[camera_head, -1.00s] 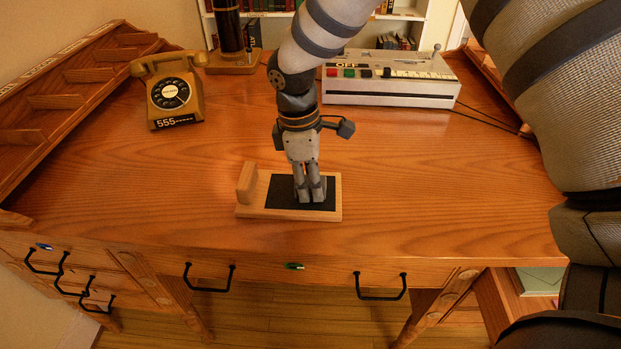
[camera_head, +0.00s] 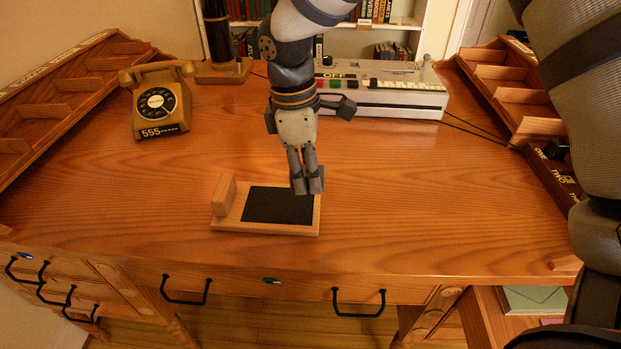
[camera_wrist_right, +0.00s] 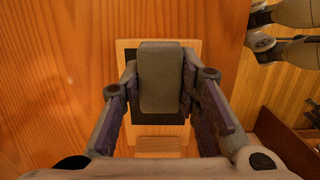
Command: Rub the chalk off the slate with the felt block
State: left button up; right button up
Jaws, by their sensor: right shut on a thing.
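The slate is a black panel (camera_head: 270,206) in a pale wooden base with an upright wooden block at its left end. It lies near the desk's front edge. My right gripper (camera_head: 308,186) is shut on the grey felt block (camera_wrist_right: 160,78), which shows clearly in the right wrist view. In the head view the fingers point down over the slate's right back corner, and the block seems to be above the surface. In the wrist view the felt block hides much of the black panel. I see no chalk marks on the visible part. My left gripper is not in view.
A yellow dial telephone (camera_head: 160,104) stands at the back left. A grey device with buttons (camera_head: 385,92) stands at the back right. Wooden racks (camera_head: 60,90) line both sides. Desk around the slate is clear.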

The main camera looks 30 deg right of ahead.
jog(key=shift+r, duration=1.1)
